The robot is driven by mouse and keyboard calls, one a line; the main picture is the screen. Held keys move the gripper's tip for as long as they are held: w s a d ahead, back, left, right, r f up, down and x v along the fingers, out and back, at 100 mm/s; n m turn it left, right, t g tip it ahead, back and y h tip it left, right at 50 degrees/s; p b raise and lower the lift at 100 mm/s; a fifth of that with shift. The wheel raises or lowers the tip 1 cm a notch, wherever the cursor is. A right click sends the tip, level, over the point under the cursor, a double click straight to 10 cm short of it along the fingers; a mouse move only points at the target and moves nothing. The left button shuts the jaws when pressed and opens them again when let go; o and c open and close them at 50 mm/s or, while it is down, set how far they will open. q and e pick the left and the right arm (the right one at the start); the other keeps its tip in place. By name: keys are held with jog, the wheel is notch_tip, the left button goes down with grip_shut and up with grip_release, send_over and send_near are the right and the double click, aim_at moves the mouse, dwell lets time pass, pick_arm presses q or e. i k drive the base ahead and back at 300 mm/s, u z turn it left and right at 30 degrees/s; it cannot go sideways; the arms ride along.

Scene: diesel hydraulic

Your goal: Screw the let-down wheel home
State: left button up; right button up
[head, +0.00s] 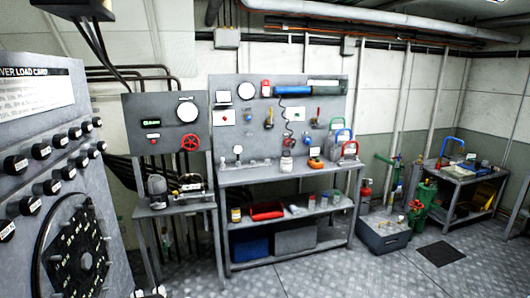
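A red handwheel (191,142), which looks like the let-down wheel, sits at the lower right of a grey panel (137,113) with a round white gauge (187,112). It appears to be on the panel face; how far its thread is engaged cannot be seen. A small pale part shows at the bottom edge, left of the middle, far below the wheel. It may be the tip of my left arm, but it is cut off and its fingers cannot be made out. My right gripper is not in view. Nothing touches the wheel.
A small stand (167,210) with a pump-like unit is below the panel. A grey workbench (258,175) with a tool board stands right of it. A large control console (25,110) fills the left side. Floor (320,275) before the bench is clear.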

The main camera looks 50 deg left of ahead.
aim_at(190, 141)
jog(key=u, duration=1.25)
jog(key=i, duration=3.1)
jog(key=u, duration=3.55)
